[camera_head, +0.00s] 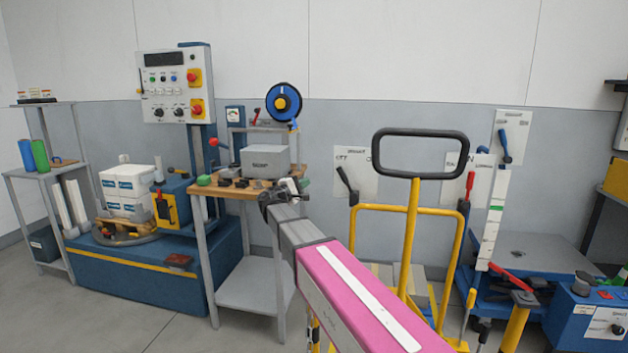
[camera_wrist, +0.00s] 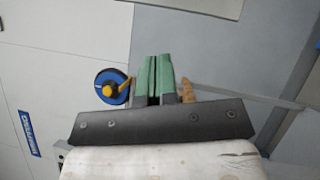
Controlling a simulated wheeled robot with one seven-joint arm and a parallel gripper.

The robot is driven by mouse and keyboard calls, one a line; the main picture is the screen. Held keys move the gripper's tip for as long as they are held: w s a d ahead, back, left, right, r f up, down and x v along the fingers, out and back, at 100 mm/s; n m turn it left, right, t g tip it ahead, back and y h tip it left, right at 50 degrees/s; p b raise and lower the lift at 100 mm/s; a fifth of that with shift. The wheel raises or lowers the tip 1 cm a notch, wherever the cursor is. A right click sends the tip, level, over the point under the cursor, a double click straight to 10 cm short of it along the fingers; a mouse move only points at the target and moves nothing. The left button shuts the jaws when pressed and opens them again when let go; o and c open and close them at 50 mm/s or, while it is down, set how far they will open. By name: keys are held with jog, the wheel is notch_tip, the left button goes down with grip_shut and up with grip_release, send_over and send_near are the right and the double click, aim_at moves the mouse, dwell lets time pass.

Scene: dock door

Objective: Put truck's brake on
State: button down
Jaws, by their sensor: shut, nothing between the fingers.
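A yellow-framed truck (camera_head: 413,235) with a black loop handle (camera_head: 421,131) stands right of centre in the head view. My arm hides part of its lower frame. A black-handled lever (camera_head: 346,181) stands at its left side and a red-handled lever (camera_head: 470,186) at its right. I cannot tell which part is the brake. My gripper (camera_head: 303,184) is shut and empty, left of the truck and in front of the workbench. Its green fingertips (camera_wrist: 158,75) lie close together in the wrist view.
A wooden-topped workbench (camera_head: 232,190) carries a grey box and a blue reel (camera_head: 284,102). A control panel (camera_head: 177,85) and a blue pallet machine (camera_head: 150,280) stand left. A blue lift table (camera_head: 540,255) stands right. Grey floor shows at lower left.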

jog(key=w+d+r, duration=0.2)
jog(key=w+d, duration=0.3)
jog(key=d, duration=0.5)
jog(key=shift+d+r, duration=0.2)
jog(key=shift+r, duration=0.2)
jog(key=shift+s+d+r+m+g+y, duration=0.7)
jog(key=shift+d+m, duration=0.75)
jog(key=shift+d, duration=0.9)
jog(key=shift+s+d+r+m+g+y, duration=0.35)
jog(key=shift+s+d+m+y, duration=0.8)
jog(key=shift+d, duration=1.2)
jog(key=shift+s+d+r+m+g+y, duration=0.6)
jog(key=shift+d+m, duration=1.1)
jog(key=shift+d, duration=0.65)
jog(key=shift+w+d+f, duration=0.1)
